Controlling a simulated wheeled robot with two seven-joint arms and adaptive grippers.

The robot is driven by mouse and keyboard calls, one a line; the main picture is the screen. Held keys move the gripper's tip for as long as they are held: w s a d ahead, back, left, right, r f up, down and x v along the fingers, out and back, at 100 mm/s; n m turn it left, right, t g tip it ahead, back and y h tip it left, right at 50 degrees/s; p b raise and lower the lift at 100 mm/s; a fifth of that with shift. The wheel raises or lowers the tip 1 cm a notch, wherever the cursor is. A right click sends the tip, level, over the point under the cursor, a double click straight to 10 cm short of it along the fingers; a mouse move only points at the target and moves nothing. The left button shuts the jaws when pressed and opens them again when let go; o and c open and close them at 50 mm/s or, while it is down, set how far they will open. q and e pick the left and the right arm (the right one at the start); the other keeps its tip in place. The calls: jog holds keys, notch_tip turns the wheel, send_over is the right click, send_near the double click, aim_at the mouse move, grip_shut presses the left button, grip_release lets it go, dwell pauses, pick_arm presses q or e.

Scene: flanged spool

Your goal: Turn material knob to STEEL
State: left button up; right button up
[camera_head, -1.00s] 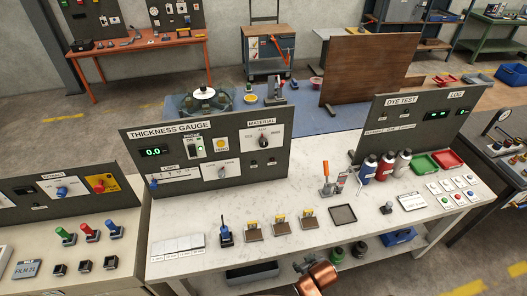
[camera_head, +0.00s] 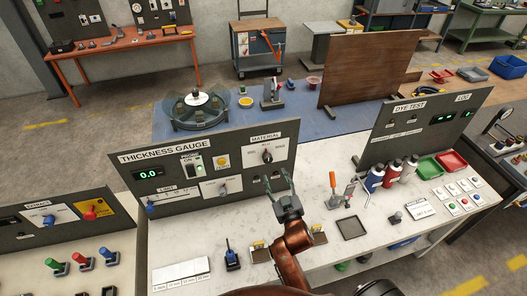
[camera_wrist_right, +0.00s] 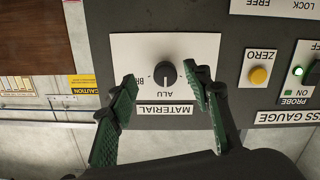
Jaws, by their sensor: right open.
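The material knob (camera_head: 267,156) is a dark round knob on a white plate at the right of the grey thickness gauge panel (camera_head: 225,187). In the right wrist view the knob (camera_wrist_right: 166,73) is seen from close up, upside down, with ALU and part of another label beside it. Its light mark appears to point toward ALU; the STEEL label cannot be read. My right gripper (camera_head: 278,179) is open and empty in front of the panel, below the knob. In the wrist view its fingers (camera_wrist_right: 161,75) stand either side of the knob, apart from it. My left gripper is not in view.
The zero button (camera_wrist_right: 259,75) and the green-lit probe switch (camera_wrist_right: 298,71) are on the same panel. On the white bench are an orange-handled lever (camera_head: 333,185), a dark tray (camera_head: 352,228) and bottles (camera_head: 390,172). The dye test panel (camera_head: 415,125) stands to the right.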

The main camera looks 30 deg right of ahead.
aim_at(269, 161)
jog(key=shift+w+a+r+t, duration=0.25)
jog(key=shift+w+r, duration=0.2)
jog(key=shift+w, duration=0.15)
jog(key=shift+w+a+r+t, duration=0.2)
jog(key=shift+w+r, duration=0.2)
jog(key=shift+w, duration=0.2)
jog(key=x, duration=0.3)
jog(key=p+x, duration=0.1)
jog(key=shift+w+d, duration=0.25)
jog(key=shift+d, duration=0.15)
jog(key=shift+x, duration=0.95)
jog(key=c, duration=1.2)
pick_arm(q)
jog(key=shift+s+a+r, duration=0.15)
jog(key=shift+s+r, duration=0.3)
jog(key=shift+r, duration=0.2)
pick_arm(e)
jog(key=shift+o, duration=0.2)
